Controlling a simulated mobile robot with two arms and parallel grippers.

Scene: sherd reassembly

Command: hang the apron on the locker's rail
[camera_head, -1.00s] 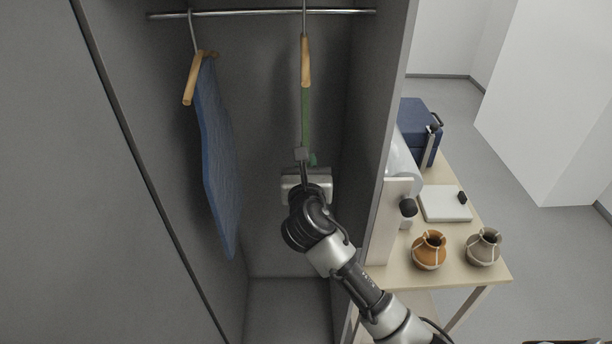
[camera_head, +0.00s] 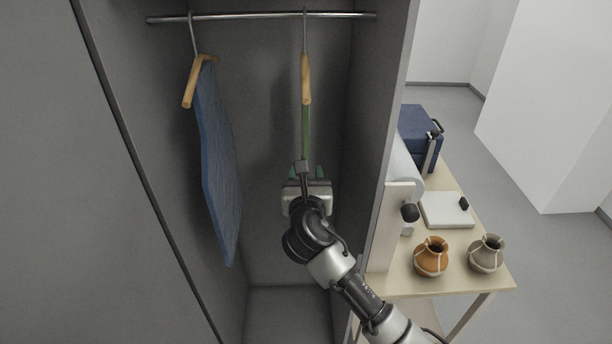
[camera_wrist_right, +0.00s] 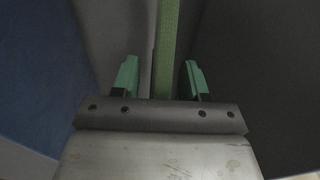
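The green apron (camera_head: 305,130) hangs nearly edge-on below a wooden hanger (camera_head: 306,80). The hanger's hook appears to be over the metal rail (camera_head: 250,15), right of its middle. My right gripper (camera_head: 306,173) is inside the locker at the apron's lower visible part. In the right wrist view the apron (camera_wrist_right: 167,45) runs as a narrow green strip between the spread green fingers (camera_wrist_right: 160,78), with gaps on both sides. The gripper is open. The apron's lower end is hidden behind the gripper. My left gripper is not in view.
A blue garment (camera_head: 217,160) hangs on another wooden hanger (camera_head: 187,85) at the left of the rail. The locker's right wall (camera_head: 385,130) stands close to my right arm. Outside, a table (camera_head: 440,278) holds two pots, a white flat box and a blue case.

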